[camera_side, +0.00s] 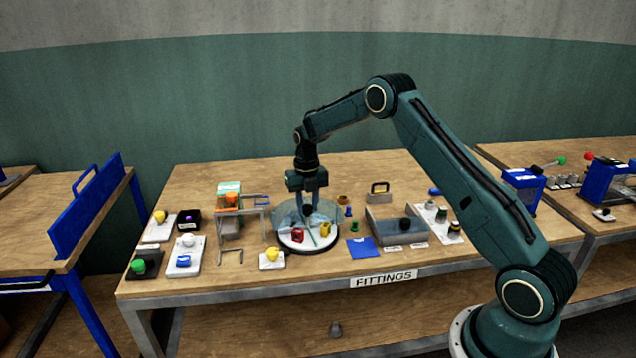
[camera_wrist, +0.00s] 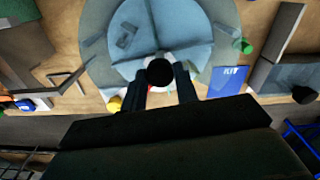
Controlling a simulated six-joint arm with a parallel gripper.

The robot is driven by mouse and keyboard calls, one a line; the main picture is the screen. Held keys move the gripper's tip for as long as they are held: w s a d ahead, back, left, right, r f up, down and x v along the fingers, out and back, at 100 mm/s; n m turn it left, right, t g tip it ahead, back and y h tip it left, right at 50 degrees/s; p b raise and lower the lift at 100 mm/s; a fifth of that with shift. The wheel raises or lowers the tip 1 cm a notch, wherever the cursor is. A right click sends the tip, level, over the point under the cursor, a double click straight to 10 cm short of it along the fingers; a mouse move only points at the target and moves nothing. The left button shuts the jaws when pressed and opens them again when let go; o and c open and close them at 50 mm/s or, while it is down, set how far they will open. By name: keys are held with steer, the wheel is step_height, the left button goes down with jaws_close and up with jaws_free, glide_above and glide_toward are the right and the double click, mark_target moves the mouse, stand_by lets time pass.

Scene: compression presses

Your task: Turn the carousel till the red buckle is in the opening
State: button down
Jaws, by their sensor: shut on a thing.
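The carousel (camera_side: 293,246) is a round white turntable on the bench, partly under a clear bluish cover (camera_side: 284,214), which also shows in the wrist view (camera_wrist: 105,45). The red buckle (camera_side: 298,236) sits at its front left and looks clear of the cover; I cannot tell exactly how it lines up with the opening. A yellow piece (camera_side: 325,229) sits to its right, past a thin green divider (camera_side: 312,238). My gripper (camera_side: 307,208) points down over the carousel's middle. In the wrist view its fingers (camera_wrist: 160,88) are shut on a dark round knob (camera_wrist: 160,71).
A metal frame (camera_side: 262,212) stands close on the left. A yellow knob on a white plate (camera_side: 272,257) is at front left. A blue card (camera_side: 362,247) and a grey tray (camera_side: 378,226) are on the right. Bench behind the carousel is mostly clear.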

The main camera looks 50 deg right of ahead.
steer(key=shift+r+n, duration=0.15)
steer(key=shift+n, duration=0.15)
stand_by(0.4)
steer(key=c, duration=1.1)
jaws_free()
steer(key=shift+o, duration=0.2)
step_height(320, 180, up, 14)
steer(key=shift+c, duration=0.4)
